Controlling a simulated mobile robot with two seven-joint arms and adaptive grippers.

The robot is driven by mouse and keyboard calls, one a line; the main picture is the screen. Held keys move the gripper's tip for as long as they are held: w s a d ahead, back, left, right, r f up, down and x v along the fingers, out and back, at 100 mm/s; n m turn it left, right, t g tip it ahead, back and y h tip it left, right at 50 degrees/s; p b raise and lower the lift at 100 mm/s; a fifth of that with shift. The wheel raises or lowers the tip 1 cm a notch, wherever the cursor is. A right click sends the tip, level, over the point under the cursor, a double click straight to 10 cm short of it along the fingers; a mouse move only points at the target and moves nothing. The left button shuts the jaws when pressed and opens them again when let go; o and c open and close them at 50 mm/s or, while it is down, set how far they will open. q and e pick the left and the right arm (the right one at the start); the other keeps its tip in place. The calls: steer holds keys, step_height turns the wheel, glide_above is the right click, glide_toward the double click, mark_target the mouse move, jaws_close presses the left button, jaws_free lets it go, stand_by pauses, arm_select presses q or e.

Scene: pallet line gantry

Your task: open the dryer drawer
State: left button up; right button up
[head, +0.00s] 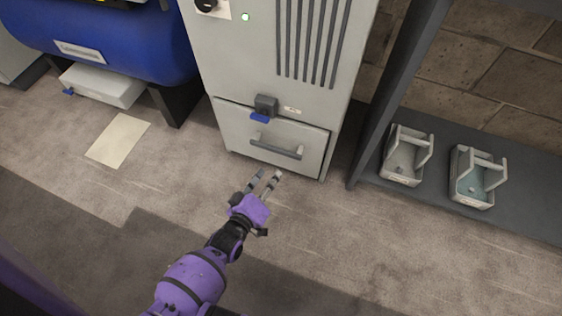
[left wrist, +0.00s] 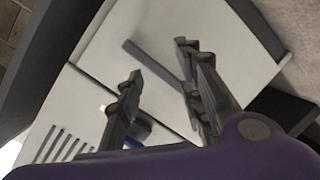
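The dryer is a tall light grey cabinet (head: 250,60). Its drawer (head: 236,128) is at the bottom, with the front flush against the cabinet, so it looks closed. A dark grey bar handle (head: 276,149) runs across the drawer front. My left gripper (head: 268,176) is in front of the drawer, just below the handle in the head view, with its fingers apart and empty. In the left wrist view the handle bar (left wrist: 150,58) shows between the two open fingers (left wrist: 160,60); contact cannot be told. My right gripper is out of view.
A black fitting with a blue tab (head: 262,108) sits above the drawer. A blue tank (head: 110,45) stands at left. Two caddies (head: 403,150) (head: 472,172) rest on a dark low shelf (head: 515,215) at right. The floor before the drawer is clear.

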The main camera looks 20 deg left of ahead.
mark_target(275, 152)
arm_select(q)
steer(key=w+n+t+b, duration=0.1)
steer(key=w+n, duration=0.1)
steer(key=w, duration=0.1)
steer(key=w+a+n+t+b, duration=0.1)
steer(key=w+n, duration=0.1)
steer(key=n, duration=0.1)
steer(key=w+a+n+t+y+b, duration=0.1)
steer(key=w+n, duration=0.2)
steer(key=shift+w+f, duration=0.2)
steer(key=shift+w, duration=0.1)
steer(key=shift+w+r, duration=0.1)
steer(key=shift+w, duration=0.3)
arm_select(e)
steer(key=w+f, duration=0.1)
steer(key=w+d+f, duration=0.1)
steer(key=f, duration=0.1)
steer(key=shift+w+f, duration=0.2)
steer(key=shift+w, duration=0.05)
arm_select(q)
steer(key=shift+c, duration=0.6)
jaws_close()
